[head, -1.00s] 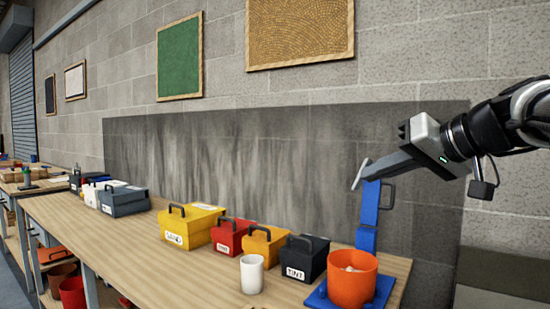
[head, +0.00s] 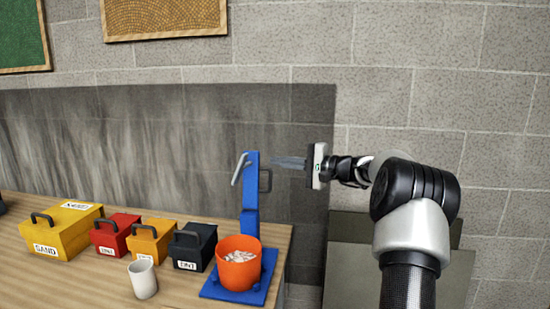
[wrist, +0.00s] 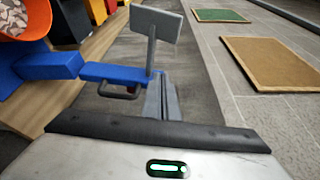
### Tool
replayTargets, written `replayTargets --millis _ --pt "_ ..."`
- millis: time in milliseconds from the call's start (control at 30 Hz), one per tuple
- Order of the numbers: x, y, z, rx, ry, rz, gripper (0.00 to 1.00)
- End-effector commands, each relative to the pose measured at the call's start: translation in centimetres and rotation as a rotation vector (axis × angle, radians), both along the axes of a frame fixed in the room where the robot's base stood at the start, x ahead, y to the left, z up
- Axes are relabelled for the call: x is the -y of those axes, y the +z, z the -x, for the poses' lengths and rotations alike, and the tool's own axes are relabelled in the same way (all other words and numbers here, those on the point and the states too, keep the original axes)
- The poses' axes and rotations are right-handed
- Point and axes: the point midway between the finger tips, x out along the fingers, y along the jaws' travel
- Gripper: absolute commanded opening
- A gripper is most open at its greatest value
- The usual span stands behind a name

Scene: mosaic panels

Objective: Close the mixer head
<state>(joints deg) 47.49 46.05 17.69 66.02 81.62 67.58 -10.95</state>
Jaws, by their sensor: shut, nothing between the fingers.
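The mixer's blue head (head: 250,190) is raised, standing upright on the column behind the orange bucket (head: 238,272). A grey paddle (head: 241,168) sticks out near its top, and a black handle (head: 265,181) is on its right side. The bucket, holding pale lumps, stands on the blue base (head: 212,289). My gripper (head: 276,162) is shut and empty, just right of the upper head and above the handle in the picture. The wrist view shows the head (wrist: 112,73), handle (wrist: 120,93) and paddle (wrist: 157,24) close to my fingers (wrist: 162,98); I cannot tell whether they touch.
Yellow (head: 62,232), red (head: 112,236), orange (head: 150,240) and black (head: 193,249) toolboxes line the wooden bench (head: 75,285) left of the mixer. A white cup (head: 143,279) stands in front of them. A block wall is behind; the air right of the mixer is mostly clear.

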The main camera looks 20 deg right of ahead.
Motion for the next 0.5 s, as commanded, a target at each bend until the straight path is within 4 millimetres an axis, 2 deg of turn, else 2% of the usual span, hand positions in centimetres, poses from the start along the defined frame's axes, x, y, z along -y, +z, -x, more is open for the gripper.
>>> replayTargets --millis 133,400,433,500 --pt "-2.1 -0.1 -2.5 -0.001 0.004 0.001 0.00" --pt "-4.9 -0.4 -6.2 -0.001 0.004 0.003 0.00" --pt "-5.2 -0.4 -6.5 0.000 0.004 0.004 0.00" --pt "-5.3 -0.2 -5.4 -0.002 0.001 0.002 0.00"
